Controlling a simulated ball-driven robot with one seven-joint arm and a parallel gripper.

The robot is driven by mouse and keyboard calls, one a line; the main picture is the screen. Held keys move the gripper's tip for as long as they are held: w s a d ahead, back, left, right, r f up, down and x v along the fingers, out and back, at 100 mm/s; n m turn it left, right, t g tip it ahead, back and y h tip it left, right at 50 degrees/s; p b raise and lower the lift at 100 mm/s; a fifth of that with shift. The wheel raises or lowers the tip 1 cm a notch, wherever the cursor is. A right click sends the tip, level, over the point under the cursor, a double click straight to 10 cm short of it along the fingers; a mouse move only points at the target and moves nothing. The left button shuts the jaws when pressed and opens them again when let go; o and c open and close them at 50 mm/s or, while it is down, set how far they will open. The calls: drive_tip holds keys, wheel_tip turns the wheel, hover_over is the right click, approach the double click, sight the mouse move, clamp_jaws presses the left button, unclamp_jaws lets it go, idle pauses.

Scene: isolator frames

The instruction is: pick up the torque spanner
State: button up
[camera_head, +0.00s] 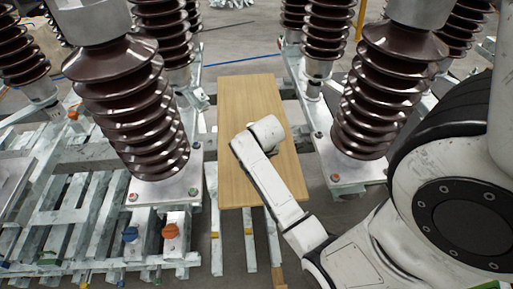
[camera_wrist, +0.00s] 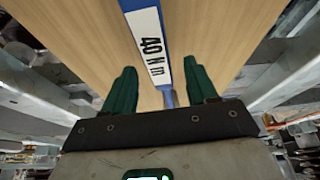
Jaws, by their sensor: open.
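The torque spanner (camera_wrist: 150,40) shows in the wrist view as a blue bar with a white label reading "40 N m". It lies on a wooden board (camera_head: 249,95). Its upper end runs out of the picture, and its lower end passes behind the edge of my gripper. My gripper (camera_wrist: 160,66) is open, with one green finger on each side of the spanner and a visible gap on both sides. Height above the board is hard to tell. In the head view my arm's white end covers part of the board; the spanner and fingers do not show there.
Tall brown ribbed insulators stand on both sides of the board, one at left (camera_head: 135,105) and one at right (camera_head: 385,90), close to my arm. Grey steel frames (camera_head: 75,215) spread at lower left. The far part of the board is bare.

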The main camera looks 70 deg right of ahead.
drive_tip(key=shift+x, duration=1.4)
drive_tip(key=shift+r, duration=0.1)
clamp_jaws()
